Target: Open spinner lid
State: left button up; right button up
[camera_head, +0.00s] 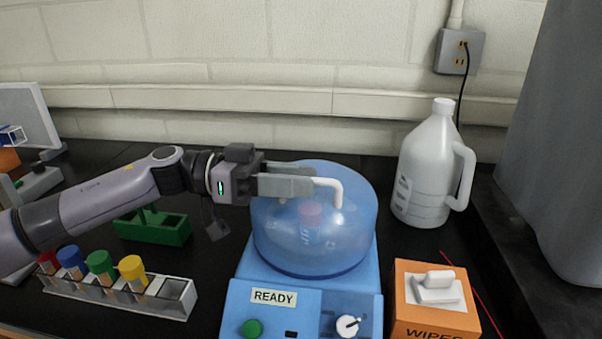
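The spinner (305,305) is a blue box with a "READY" label, a green button and a white dial on its front. Its lid (315,245) is a translucent blue dome, down over the top. A cap-like pinkish shape shows dimly inside. The lid's white bent handle (337,190) sticks out to the right of my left gripper (300,182). The gripper's grey fingers lie along the handle's left part and hide it. I cannot tell whether they are closed on it. My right gripper is not in view.
A tube rack (120,293) with several coloured caps stands front left, a green holder (152,228) behind it. An orange wipes box (433,300) is right of the spinner. A white jug (428,165) stands behind, near a wall outlet (460,50).

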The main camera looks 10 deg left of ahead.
pick_arm(q)
jog(key=shift+d, duration=0.45)
grip_shut()
jog(key=shift+w, duration=0.1)
jog(key=shift+w+r, duration=0.25)
jog(key=shift+r, duration=0.15)
jog(key=w+r, duration=0.1)
jog(key=w, duration=0.1)
jog(key=w+r+n, duration=0.1)
jog(key=w+r, duration=0.1)
jog(key=w+r+n, duration=0.1)
jog(key=w+r, duration=0.1)
jog(key=w, duration=0.1)
jog(key=shift+r, duration=0.2)
jog(key=shift+w+r+n, duration=0.3)
jog(key=shift+w+n, duration=0.25)
jog(key=shift+w, duration=0.35)
jog(key=shift+w+r+n, duration=0.25)
jog(key=shift+w+n, duration=0.3)
jog(key=shift+w, duration=0.3)
